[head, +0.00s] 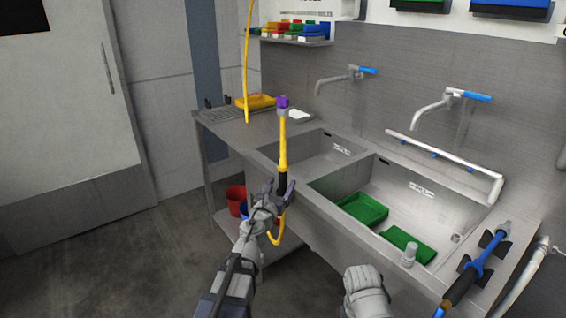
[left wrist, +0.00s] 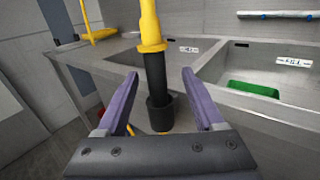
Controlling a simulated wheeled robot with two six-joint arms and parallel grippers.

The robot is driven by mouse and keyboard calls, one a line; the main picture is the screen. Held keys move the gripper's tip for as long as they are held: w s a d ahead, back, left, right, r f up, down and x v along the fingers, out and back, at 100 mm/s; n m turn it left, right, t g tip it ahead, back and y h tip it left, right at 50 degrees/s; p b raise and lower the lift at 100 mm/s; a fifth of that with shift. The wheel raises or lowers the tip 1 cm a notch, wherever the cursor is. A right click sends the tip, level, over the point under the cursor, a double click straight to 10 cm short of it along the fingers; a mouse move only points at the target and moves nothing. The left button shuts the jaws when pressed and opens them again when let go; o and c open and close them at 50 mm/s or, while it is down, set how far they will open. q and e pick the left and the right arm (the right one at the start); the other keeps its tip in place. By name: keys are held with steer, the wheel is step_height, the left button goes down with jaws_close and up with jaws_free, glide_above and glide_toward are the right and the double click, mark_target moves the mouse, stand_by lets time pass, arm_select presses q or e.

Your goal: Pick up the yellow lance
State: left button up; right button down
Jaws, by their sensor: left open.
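The yellow lance (head: 283,145) hangs upright in front of the left sink basin, with a purple tip at its top and a black grip lower down. My left gripper (head: 281,188) is open at the height of the black grip. In the left wrist view the lance (left wrist: 152,35) stands between the two purple fingers of my left gripper (left wrist: 158,100), with a visible gap on each side of the black grip. My right arm's grey end shows at the bottom of the head view, but its fingers cannot be made out.
A steel double sink (head: 330,188) holds green trays (head: 362,209). A blue lance (head: 480,262) lies at the right end. A yellow tray (head: 256,102) sits on the left drainboard. A red bucket (head: 236,200) stands below. Open floor lies at left.

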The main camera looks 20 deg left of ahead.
mark_target(286, 172)
arm_select(q)
steer(key=shift+w+a+f, duration=0.1)
steer(key=shift+w, duration=1.85)
steer(key=shift+w+a+f, duration=0.1)
steer(key=shift+w, duration=1.85)
steer(key=shift+s+r, duration=0.1)
steer(key=shift+c, duration=0.3)
steer(key=c, duration=0.8)
steer(key=shift+c, duration=0.2)
step_height(286, 172, up, 15)
steer(key=p, duration=1.5)
steer(key=o, duration=0.3)
steer(key=c, duration=0.3)
